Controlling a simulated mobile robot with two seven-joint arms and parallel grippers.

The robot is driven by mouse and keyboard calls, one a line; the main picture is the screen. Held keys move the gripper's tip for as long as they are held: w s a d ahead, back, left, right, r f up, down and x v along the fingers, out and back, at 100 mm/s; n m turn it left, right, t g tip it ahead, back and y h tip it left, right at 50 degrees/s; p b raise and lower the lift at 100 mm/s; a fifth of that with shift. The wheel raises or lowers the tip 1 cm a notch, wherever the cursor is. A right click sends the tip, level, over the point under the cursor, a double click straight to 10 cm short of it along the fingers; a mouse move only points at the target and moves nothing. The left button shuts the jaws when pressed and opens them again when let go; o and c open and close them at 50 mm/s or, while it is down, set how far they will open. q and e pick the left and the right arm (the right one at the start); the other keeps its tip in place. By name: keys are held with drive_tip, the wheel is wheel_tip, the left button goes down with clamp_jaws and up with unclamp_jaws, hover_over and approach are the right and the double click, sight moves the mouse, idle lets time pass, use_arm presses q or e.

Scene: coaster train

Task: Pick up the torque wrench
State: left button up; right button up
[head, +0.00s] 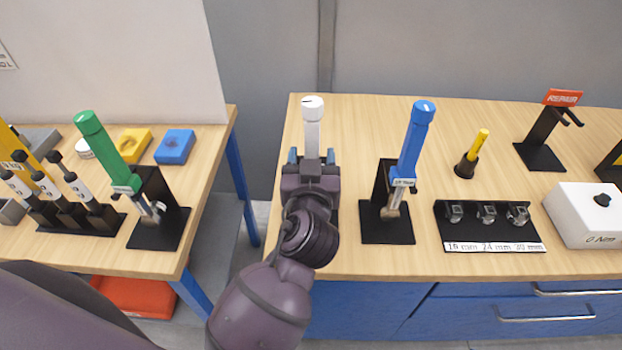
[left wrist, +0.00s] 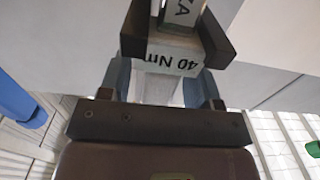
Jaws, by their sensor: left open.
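A white torque wrench (head: 312,125) stands upright near the left end of the right-hand bench. My left gripper (head: 312,157) is open in front of it, one finger to each side. My arm hides the wrench's lower part and stand. In the left wrist view the open gripper (left wrist: 160,88) has its fingers on both sides of a pale part of the wrench, just by a "40 Nm" label (left wrist: 178,62). I cannot tell whether they touch it. A blue torque wrench (head: 413,140) and a green one (head: 106,150) lean in black stands. My right gripper is not in view.
The blue wrench's stand (head: 387,232) is close to the right of my gripper. A socket rack (head: 488,232), a yellow-handled tool (head: 478,146), a REPAIR stand (head: 540,157) and a white box (head: 585,215) are farther right. A gap separates the two benches.

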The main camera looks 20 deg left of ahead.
use_arm(q)
drive_tip(key=shift+w, duration=0.1)
clamp_jaws()
idle(0.4)
idle(0.8)
drive_tip(key=shift+r, duration=0.15)
